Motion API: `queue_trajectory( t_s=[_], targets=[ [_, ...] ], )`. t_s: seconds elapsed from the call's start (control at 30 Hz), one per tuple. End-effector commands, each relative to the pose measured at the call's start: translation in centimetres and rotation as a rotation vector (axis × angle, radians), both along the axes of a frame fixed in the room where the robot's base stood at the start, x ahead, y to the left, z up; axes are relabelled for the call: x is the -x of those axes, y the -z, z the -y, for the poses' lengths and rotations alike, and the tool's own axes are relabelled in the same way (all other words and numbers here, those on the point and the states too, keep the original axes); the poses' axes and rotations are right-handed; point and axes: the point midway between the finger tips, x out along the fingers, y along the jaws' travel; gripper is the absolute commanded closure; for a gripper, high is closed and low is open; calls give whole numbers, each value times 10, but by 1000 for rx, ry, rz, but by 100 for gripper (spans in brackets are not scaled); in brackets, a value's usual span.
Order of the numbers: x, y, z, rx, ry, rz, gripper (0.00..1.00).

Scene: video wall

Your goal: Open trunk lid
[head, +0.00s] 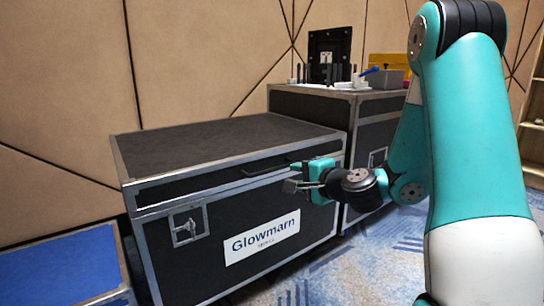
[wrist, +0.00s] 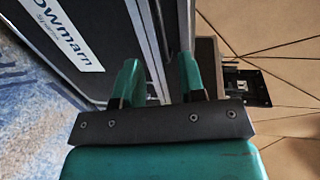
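The trunk (head: 180,255) is a black case with silver edges and a white "Glowmarn" label, standing on the floor at left-centre. Its dark, flat lid (head: 215,142) looks closed. A dark handle (head: 268,167) is on the lid's front edge. My gripper (head: 309,181) is at the trunk's front right, close to the lid's edge and right of the handle. In the wrist view, my gripper's two green fingers (wrist: 158,68) stand apart, with the trunk's silver-edged side beyond them. I cannot tell whether they touch the trunk.
Another black case (head: 372,130) stands behind to the right, with a grey box (head: 385,79) and small items on top. A blue-topped case (head: 65,268) is at lower left. A panelled wall is close behind the trunk. Blue patterned carpet (head: 345,262) is clear in front.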

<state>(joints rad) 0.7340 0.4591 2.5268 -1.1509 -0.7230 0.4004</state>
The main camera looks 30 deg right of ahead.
Motion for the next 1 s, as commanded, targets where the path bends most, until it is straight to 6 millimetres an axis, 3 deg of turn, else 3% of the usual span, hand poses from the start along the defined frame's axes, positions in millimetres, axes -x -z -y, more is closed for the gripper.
queue_trajectory(
  t_s=[0.03,0.3,0.5,0.7,1.0],
  targets=[
    [-1,-5,0,-7,5,-9,63],
    [-63,13,-4,3,-1,-1,63],
    [-97,22,-4,4,2,-2,63],
    [-113,25,-4,1,4,-4,63],
    [-115,25,-4,1,5,-4,63]
  ],
)
